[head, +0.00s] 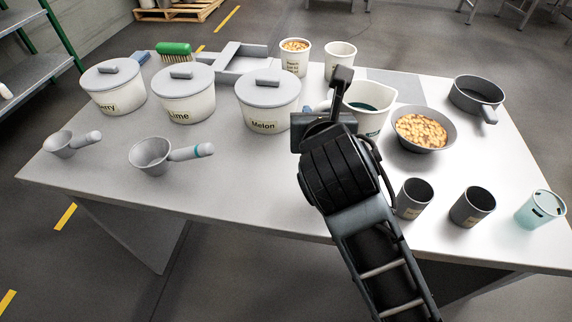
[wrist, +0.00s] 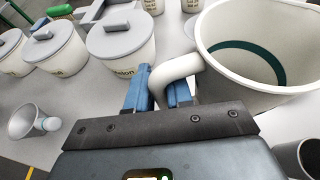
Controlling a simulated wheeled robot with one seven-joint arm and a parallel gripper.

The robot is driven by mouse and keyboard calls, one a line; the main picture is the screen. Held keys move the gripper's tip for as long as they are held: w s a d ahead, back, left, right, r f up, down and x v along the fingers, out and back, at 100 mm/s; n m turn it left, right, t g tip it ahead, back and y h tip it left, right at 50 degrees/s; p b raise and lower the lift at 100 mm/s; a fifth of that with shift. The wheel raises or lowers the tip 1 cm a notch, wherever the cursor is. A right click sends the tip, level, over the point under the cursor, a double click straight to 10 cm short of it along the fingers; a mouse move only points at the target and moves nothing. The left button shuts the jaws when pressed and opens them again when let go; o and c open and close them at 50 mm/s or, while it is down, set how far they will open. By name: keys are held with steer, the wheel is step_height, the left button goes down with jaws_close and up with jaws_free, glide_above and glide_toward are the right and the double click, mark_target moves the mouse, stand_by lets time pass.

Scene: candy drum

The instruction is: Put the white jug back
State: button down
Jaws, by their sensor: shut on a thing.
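The white jug (head: 372,123) stands upright right of the table's middle in the head view, with a dark green band inside. In the wrist view the jug (wrist: 222,78) fills the upper right, and its inside looks empty apart from the band. My gripper (wrist: 160,92) has its blue fingers closed on either side of the jug's curved white handle (wrist: 178,70). In the head view my arm hides most of the gripper and the handle. I cannot tell whether the jug's base touches the table.
A grey square mat (head: 402,83) lies behind the jug. A bowl of orange pieces (head: 424,132) is close on its right. Lidded tubs, including Melon (head: 268,105), stand left. Dark cups (head: 413,198) are in front, a grey pan (head: 477,97) far right.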

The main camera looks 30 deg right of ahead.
steer(key=shift+a+f+b, duration=0.35)
steer(key=shift+a+f, duration=4.05)
steer(key=shift+f, duration=0.25)
steer(key=shift+f, duration=0.1)
steer(key=c, duration=1)
jaws_free()
steer(key=shift+s, duration=0.1)
steer(key=shift+r+v, duration=0.2)
steer(key=shift+v, duration=5.75)
